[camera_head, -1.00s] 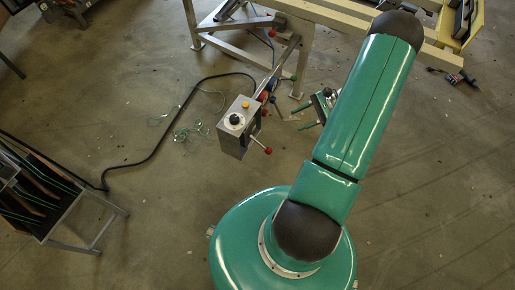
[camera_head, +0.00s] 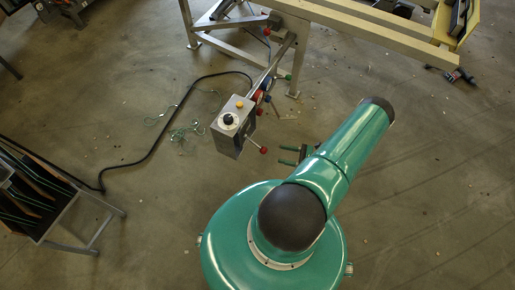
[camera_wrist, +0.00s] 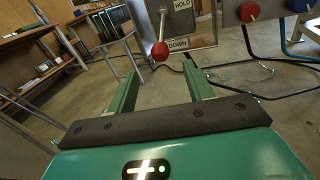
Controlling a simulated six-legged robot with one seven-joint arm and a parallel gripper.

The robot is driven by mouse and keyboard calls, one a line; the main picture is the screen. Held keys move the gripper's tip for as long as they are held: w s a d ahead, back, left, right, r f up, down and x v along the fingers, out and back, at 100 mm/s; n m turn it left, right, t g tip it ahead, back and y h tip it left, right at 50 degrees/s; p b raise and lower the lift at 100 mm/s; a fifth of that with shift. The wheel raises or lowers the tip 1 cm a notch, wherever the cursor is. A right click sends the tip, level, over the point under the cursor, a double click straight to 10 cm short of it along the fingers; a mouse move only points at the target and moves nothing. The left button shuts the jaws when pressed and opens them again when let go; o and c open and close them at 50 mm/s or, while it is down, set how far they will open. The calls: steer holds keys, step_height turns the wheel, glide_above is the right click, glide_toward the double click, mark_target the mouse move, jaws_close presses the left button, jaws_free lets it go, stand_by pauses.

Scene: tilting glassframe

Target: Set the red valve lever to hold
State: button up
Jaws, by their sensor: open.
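The red valve lever (camera_wrist: 160,50) hangs below a grey control box in the wrist view, its red ball knob beside the DOWN label (camera_wrist: 178,44). The HOLD label (camera_wrist: 208,8) is higher up at the right. The lever's red knob also shows in the head view (camera_head: 263,150) at the lower right of the grey box (camera_head: 228,140). My gripper (camera_wrist: 158,76) is open and empty, its two green fingers below the knob in the picture and apart from it. In the head view my gripper (camera_head: 284,155) is just right of the knob.
Other red and blue knobs (camera_wrist: 249,11) sit on a panel at the right in the wrist view. A metal frame with a yellow beam (camera_head: 350,18) stands behind. A black cable (camera_head: 150,150) lies on the floor. A rack (camera_head: 50,195) stands at left.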

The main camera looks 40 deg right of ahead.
mark_target(256, 144)
steer(key=x, duration=1.1)
steer(key=shift+w+a, duration=0.2)
steer(key=shift+a, duration=0.05)
jaws_close()
